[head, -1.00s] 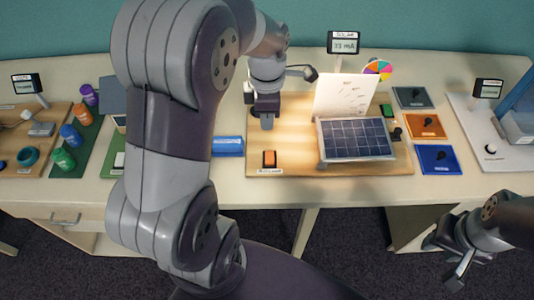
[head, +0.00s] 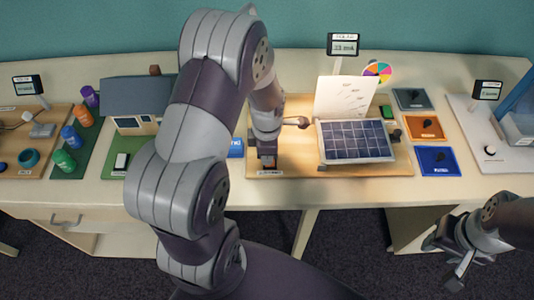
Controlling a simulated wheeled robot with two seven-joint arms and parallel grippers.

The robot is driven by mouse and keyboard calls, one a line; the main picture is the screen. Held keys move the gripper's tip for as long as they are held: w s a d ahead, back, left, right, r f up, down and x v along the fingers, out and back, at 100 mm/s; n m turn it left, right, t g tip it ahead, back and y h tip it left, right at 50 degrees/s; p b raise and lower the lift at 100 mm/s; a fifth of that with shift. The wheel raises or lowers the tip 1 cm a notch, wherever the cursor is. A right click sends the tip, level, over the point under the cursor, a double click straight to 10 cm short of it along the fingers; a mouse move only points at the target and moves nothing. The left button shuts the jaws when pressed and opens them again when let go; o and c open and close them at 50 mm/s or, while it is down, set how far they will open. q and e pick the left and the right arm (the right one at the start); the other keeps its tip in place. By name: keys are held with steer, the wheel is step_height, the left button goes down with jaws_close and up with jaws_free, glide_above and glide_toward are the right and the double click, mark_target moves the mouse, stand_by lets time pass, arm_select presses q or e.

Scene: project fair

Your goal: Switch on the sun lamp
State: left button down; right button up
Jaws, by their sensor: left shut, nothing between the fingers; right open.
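The orange rocker switch (head: 270,172) is at the front left of the wooden solar board (head: 350,171), mostly hidden by my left gripper. My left gripper (head: 268,163) is shut and empty, pointing down over the switch; I cannot tell whether it touches it. I cannot make out the sun lamp itself; my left arm covers part of the board's left side. The dark blue solar panel (head: 355,140) lies tilted on the board, with a small display (head: 344,45) behind it. My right gripper (head: 449,263) is open and empty at the lower right, in front of the table.
A white card (head: 343,97) stands behind the panel, beside a coloured wheel (head: 377,73). Several coloured tiles (head: 437,160) lie to the right. A model house (head: 135,108) and several bottles (head: 71,137) stand at the left. The bare table front strip (head: 340,190) is clear.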

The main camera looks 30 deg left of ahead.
arm_select(q)
steer(key=shift+s+f, duration=0.25)
steer(key=shift+w, duration=0.1)
stand_by(0.3)
